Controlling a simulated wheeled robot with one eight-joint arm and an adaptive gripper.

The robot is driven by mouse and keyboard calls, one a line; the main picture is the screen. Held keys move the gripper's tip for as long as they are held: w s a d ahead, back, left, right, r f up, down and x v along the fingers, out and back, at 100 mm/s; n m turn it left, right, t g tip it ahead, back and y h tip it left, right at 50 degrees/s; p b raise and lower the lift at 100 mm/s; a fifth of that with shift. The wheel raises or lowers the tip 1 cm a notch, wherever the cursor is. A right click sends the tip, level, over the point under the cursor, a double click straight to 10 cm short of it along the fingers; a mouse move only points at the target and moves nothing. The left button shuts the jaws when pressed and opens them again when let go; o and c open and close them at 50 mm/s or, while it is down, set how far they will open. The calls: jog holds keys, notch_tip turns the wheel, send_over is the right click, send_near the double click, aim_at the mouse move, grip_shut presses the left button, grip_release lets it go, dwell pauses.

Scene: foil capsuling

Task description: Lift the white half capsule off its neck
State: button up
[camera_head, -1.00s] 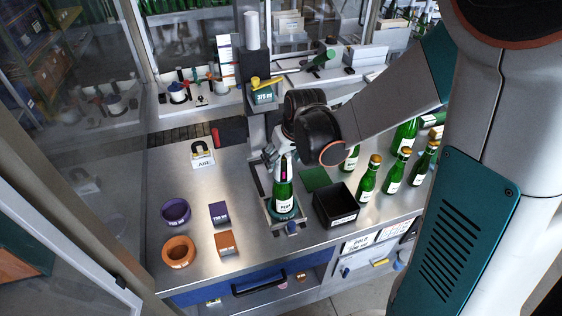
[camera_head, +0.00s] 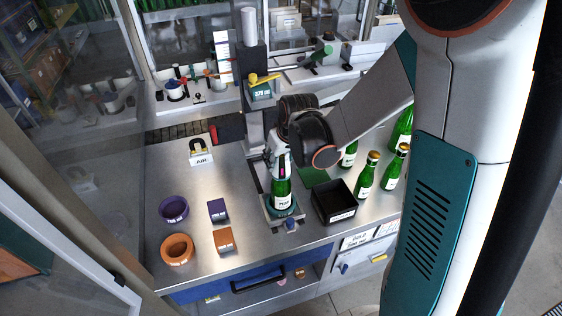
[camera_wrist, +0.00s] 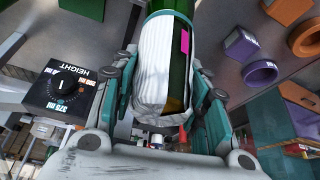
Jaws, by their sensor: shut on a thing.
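The white half capsule (camera_wrist: 152,75) wraps one side of a green bottle's neck between my fingers in the wrist view. It is wrinkled, with a pink tab (camera_wrist: 184,45) at its edge and a strip of dark neck bare beside it. My gripper (camera_wrist: 165,78) is shut on the capsule, a finger on either side. In the head view the green bottle (camera_head: 282,188) stands upright in a holder under the column, and my gripper (camera_head: 279,156) is at its neck. My wrist hides part of the neck there.
A black bin (camera_head: 333,202) stands right of the bottle, with several green bottles (camera_head: 365,180) beyond. Purple (camera_head: 174,208) and orange (camera_head: 177,249) rings and matching blocks lie left. A height dial (camera_wrist: 60,88) is close to my gripper. The steel bench left of the bottle is mostly clear.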

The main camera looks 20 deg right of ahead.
notch_tip(320, 180, up, 20)
jog(key=shift+f+b, duration=1.6)
jog(key=shift+f, duration=1.4)
